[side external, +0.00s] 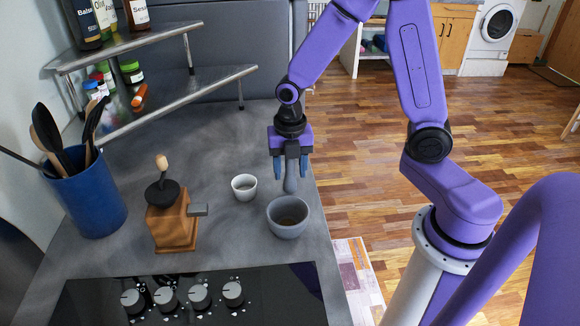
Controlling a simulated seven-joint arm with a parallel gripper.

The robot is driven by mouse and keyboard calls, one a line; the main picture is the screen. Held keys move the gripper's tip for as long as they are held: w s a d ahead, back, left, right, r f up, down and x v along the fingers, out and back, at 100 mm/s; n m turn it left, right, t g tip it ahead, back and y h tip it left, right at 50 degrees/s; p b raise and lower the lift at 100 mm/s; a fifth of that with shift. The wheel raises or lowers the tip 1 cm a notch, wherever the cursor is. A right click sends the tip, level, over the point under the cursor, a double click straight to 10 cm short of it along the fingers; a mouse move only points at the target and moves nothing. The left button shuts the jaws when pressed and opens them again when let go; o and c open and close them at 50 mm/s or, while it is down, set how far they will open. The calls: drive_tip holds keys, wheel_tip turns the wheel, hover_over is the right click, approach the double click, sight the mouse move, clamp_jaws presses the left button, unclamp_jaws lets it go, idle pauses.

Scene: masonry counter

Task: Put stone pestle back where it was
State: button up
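The grey stone pestle (290,183) is upright, with its wider end down, just behind the mortar in the picture. My gripper (290,172) points straight down over it. Its two blue fingers are spread, one on each side of the pestle, with a narrow gap showing on both sides. The pestle's top is hidden up by the gripper's palm. I cannot tell whether its lower end touches the counter. The grey stone mortar (288,230) stands on the counter in front of the pestle, and its inside looks brownish.
A small white cup (244,188) stands left of the mortar. A wooden coffee grinder (172,228) and a blue utensil pot (88,202) are further left. A cooktop (190,305) with knobs lies in front. The counter (215,140) behind the cup is clear.

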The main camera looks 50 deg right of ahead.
wheel_tip(320, 180, up, 12)
drive_tip(key=shift+r, duration=0.1)
drive_tip(key=shift+s+a, duration=0.1)
drive_tip(key=shift+s, duration=0.1)
drive_tip(key=s+f+m, duration=0.1)
drive_tip(key=s+m, duration=0.6)
drive_tip(key=s, duration=0.3)
drive_tip(key=s+a+f+m, duration=0.1)
drive_tip(key=s+m, duration=0.6)
drive_tip(key=s, duration=0.3)
drive_tip(key=shift+s+a+f, duration=0.25)
drive_tip(key=shift+s+f, duration=0.1)
